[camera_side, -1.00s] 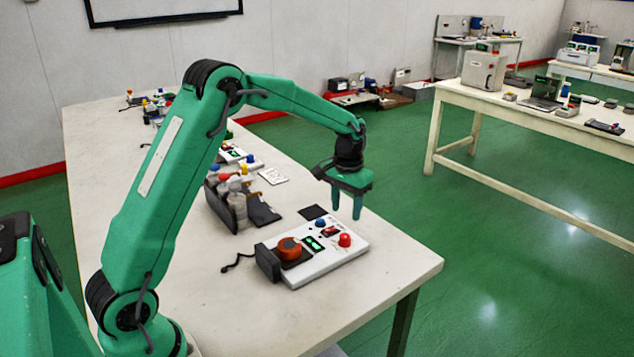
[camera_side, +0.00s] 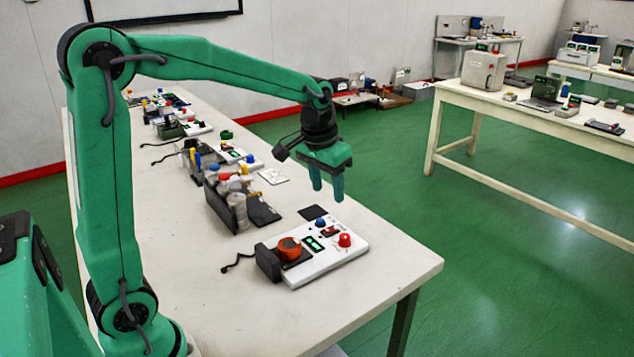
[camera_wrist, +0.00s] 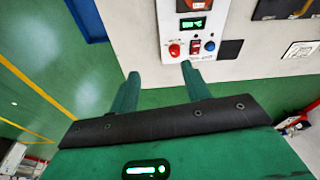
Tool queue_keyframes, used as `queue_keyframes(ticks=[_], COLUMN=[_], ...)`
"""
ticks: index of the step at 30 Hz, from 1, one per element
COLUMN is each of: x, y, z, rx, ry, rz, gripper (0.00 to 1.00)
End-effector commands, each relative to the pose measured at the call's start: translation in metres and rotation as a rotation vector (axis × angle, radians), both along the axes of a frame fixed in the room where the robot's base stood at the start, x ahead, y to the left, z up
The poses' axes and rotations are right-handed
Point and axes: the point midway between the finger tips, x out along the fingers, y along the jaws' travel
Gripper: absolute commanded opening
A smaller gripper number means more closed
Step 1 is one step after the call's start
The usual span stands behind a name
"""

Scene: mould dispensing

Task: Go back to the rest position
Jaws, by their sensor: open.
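My gripper (camera_side: 328,196) hangs above the work table with its two green fingers pointing down and apart. It is open and nothing is between the fingers. In the wrist view the open fingers (camera_wrist: 159,80) point toward the white control unit (camera_wrist: 208,8). In the side view this unit (camera_side: 330,258) lies on the table below my gripper, clear of it. It carries an orange-red round part, a green lit display, a red knob and a blue knob.
A dark rack (camera_side: 228,208) with several bottles stands left of the unit. A black square pad (camera_side: 312,212) and a white card (camera_side: 273,176) lie flat nearby. More devices line the far part of the table (camera_side: 385,290). The front of the table is clear.

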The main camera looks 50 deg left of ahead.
Motion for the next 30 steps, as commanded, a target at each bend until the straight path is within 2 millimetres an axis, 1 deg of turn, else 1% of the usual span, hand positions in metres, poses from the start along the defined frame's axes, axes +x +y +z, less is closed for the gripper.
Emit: queue_keyframes(ticks=[1, 6, 13, 21, 27, 30], x=[-0.010, -0.040, -0.082, -0.130, -0.164, -0.177], y=[-0.004, -0.013, -0.024, -0.035, -0.041, -0.043], z=[0.007, 0.023, 0.037, 0.041, 0.037, 0.033], rx=[0.002, 0.008, 0.013, 0.020, 0.023, 0.024], ry=[-0.018, -0.064, -0.128, -0.203, -0.256, -0.280], rz=[-0.007, -0.027, -0.054, -0.086, -0.110, -0.119], gripper=[0.48, 0.48, 0.48, 0.48, 0.48, 0.48])
